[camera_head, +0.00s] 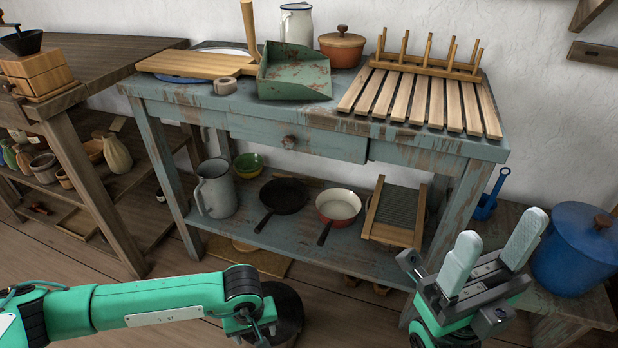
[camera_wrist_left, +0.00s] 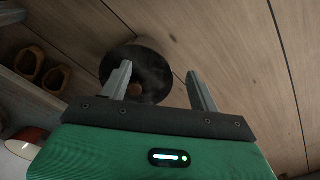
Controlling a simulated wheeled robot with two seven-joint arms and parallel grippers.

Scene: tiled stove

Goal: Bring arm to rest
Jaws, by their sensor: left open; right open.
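My left arm (camera_head: 130,305) reaches in from the left in the head view, low in front of the blue bench. Its fingers are hard to make out there. In the left wrist view my left gripper (camera_wrist_left: 157,75) is open, its two grey fingers apart with nothing between them. Beyond them a dark round object (camera_wrist_left: 152,84) with a brownish middle shows against the floor planks. My right gripper (camera_head: 497,235) stands at the lower right of the head view, its pale fingers pointing up, open and empty.
The worn blue bench (camera_head: 300,145) holds a green dustpan (camera_head: 293,75), a slatted rack (camera_head: 425,95) and a copper-coloured pot (camera_head: 341,48). Pans lie on its lower shelf. A blue pot (camera_head: 572,258) stands just right of my right gripper. A brown table (camera_head: 90,60) is at left.

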